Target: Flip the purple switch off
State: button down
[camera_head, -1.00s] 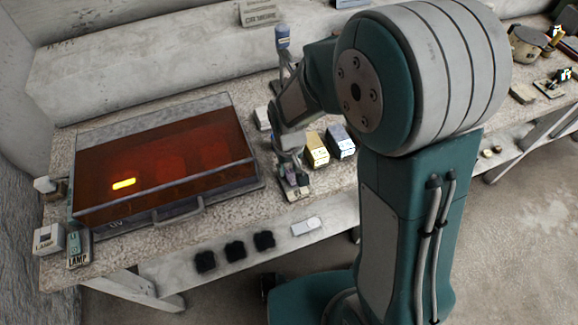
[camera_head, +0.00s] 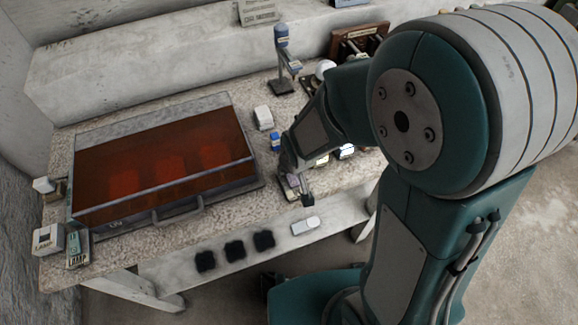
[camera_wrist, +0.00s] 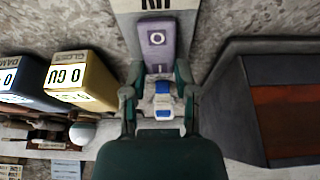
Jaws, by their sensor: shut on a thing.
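The purple switch (camera_wrist: 157,45) shows in the wrist view, marked O at its far end, with an I mark close to my fingers. It sits on a pale plate with black lettering (camera_wrist: 158,5). In the head view the switch (camera_head: 291,183) is mostly hidden by my arm at the bench's front edge. My gripper (camera_wrist: 160,80) is shut on it, with a dark green finger on each side. A blue and white piece (camera_wrist: 163,90) shows between the fingers; I cannot tell what it is. The exact contact is partly hidden.
A box with an orange-red window (camera_head: 160,170) stands left of my gripper. A yellow box (camera_wrist: 85,80) and a dark blue box (camera_wrist: 22,82) stand on the other side.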

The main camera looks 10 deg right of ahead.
jog(key=shift+c, duration=2)
grip_release()
jog(key=shift+s+f, duration=0.1)
jog(key=shift+s, duration=0.1)
jog(key=shift+r, duration=0.7)
jog(key=v, duration=1)
jog(key=shift+s+r, duration=0.25)
jog(key=s+d+r+m+t+h, duration=0.1)
jog(key=s+d+r+m, duration=0.2)
jog(key=s+d+r, duration=0.6)
notch_tip(320, 180, up, 2)
jog(key=shift+d+r+t, duration=0.1)
jog(key=shift+d+t, duration=0.2)
jog(key=shift+d, duration=0.2)
